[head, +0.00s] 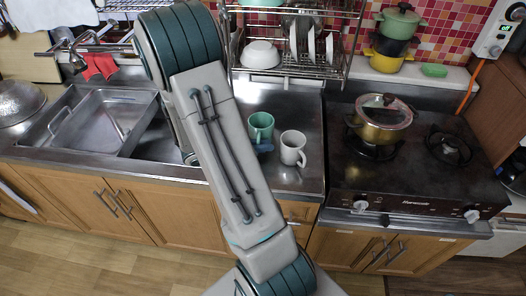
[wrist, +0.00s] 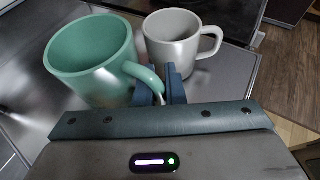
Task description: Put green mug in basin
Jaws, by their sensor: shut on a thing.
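The green mug (head: 260,127) stands upright on the steel counter, just right of my arm in the head view. It also shows at the upper left of the wrist view (wrist: 88,62), with its handle toward my gripper. My gripper (wrist: 163,88) is shut on the handle of the green mug. In the head view my arm hides most of the gripper. The basin (head: 72,125) is the steel sink at the left of the head view, with a metal tray in it. My arm covers its right side.
A white mug (head: 293,148) stands close to the right of the green mug and near my fingers. A stove with a lidded pot (head: 380,122) is further right. A dish rack (head: 300,40) stands behind.

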